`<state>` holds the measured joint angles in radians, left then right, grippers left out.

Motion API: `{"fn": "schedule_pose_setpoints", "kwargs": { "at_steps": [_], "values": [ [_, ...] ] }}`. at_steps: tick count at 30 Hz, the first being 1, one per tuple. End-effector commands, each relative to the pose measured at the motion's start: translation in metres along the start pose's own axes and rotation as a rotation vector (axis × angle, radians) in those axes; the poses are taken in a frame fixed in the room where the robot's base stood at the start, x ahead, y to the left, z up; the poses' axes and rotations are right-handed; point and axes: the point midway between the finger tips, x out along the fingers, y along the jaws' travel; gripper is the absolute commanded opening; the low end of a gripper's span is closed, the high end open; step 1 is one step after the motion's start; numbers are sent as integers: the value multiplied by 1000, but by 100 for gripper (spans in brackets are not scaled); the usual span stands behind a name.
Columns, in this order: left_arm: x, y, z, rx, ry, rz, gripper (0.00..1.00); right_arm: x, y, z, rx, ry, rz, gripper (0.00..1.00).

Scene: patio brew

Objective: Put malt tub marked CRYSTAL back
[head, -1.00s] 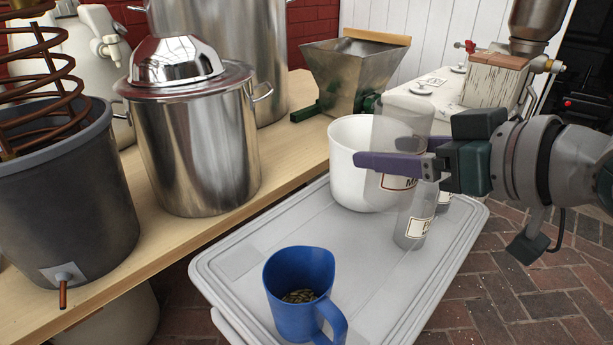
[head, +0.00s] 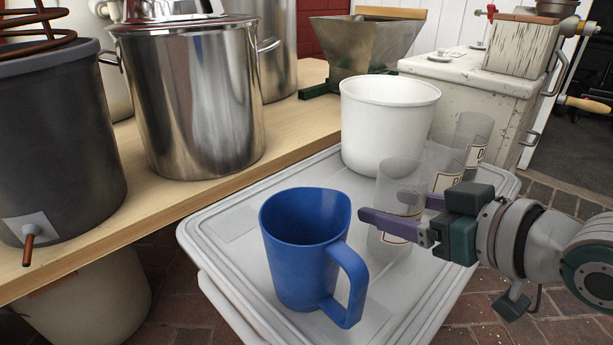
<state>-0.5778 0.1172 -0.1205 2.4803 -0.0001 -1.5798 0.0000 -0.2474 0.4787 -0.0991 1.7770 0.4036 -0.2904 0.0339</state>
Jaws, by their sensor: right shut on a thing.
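My right gripper (head: 384,206) reaches in from the right with its purple fingers shut around a clear tub (head: 395,178). The tub is upright at the right side of the grey tray lid (head: 222,215). Its label is mostly hidden by a finger, so I cannot read the name. I cannot tell whether its base touches the lid. Two more clear tubs with labels, a middle one (head: 446,162) and a far one (head: 475,132), stand in a row behind it. Their labels are only partly legible. My left gripper is not in view.
A blue jug (head: 300,245) stands on the lid at the front, left of the held tub. A steel pot (head: 195,110) and a grain mill (head: 362,48) are on the wooden bench (head: 150,195). The lid's front right is clear.

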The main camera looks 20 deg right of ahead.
Motion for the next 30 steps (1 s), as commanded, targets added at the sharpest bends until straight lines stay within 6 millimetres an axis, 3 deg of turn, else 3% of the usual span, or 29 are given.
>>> {"fn": "schedule_pose_setpoints", "kwargs": {
  "at_steps": [1, 12, 13, 20, 30],
  "values": [
    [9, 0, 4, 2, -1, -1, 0, 5, 0, 11, 0, 0, 0, 18],
    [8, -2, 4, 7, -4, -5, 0, 5, 0, 12, 0, 1, 0, 18],
    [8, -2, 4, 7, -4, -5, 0, 5, 0, 12, 0, 1, -1, 75],
    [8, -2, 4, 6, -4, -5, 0, 5, 0, 11, 0, 0, 0, 100],
    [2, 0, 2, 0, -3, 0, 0, -1, 0, 7, 0, -2, 0, 100]
  ]
}}
